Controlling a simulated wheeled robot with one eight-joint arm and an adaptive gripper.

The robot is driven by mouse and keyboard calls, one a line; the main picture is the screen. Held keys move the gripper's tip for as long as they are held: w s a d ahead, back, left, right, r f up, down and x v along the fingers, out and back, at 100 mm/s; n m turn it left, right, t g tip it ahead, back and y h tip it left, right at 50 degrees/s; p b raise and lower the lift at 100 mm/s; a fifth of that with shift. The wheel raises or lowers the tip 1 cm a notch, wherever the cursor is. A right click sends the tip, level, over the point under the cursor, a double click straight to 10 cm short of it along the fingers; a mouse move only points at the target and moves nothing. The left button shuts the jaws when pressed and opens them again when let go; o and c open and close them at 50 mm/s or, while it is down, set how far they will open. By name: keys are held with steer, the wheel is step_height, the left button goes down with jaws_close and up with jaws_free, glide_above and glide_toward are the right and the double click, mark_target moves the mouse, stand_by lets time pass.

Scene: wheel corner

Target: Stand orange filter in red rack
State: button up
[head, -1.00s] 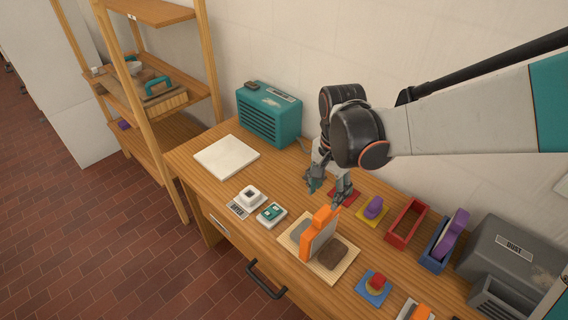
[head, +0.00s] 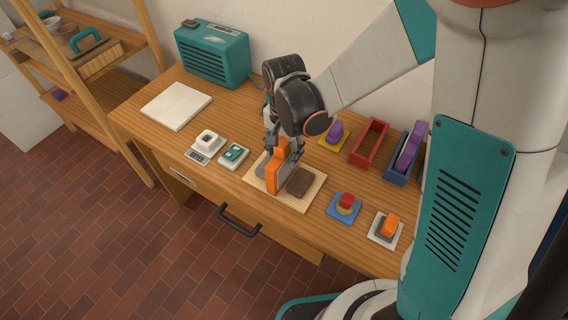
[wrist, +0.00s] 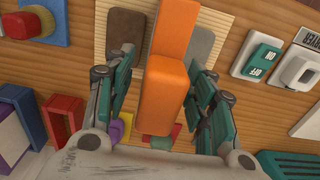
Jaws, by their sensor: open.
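The orange filter (head: 275,172) stands upright on a cream ribbed mat (head: 256,173) on the workbench; its orange top also shows in the wrist view (wrist: 172,60). My gripper (head: 284,146) is open over the filter, with its fingers on either side of the orange part in the wrist view. I cannot tell whether the fingers touch it. The red rack (head: 369,142) is an empty open box at the back right of the mat. It shows at the left edge of the wrist view (wrist: 54,118).
A blue rack (head: 398,172) holding a purple filter (head: 410,146) stands right of the red rack. A purple knob (head: 335,131) sits on a yellow plate. A red button (head: 346,202) and orange switch (head: 390,226) lie along the front. A teal box (head: 212,54) stands at back left.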

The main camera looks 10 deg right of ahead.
steer(key=shift+f, duration=0.65)
steer(key=shift+c, duration=0.6)
steer(key=shift+r, duration=0.1)
jaws_close()
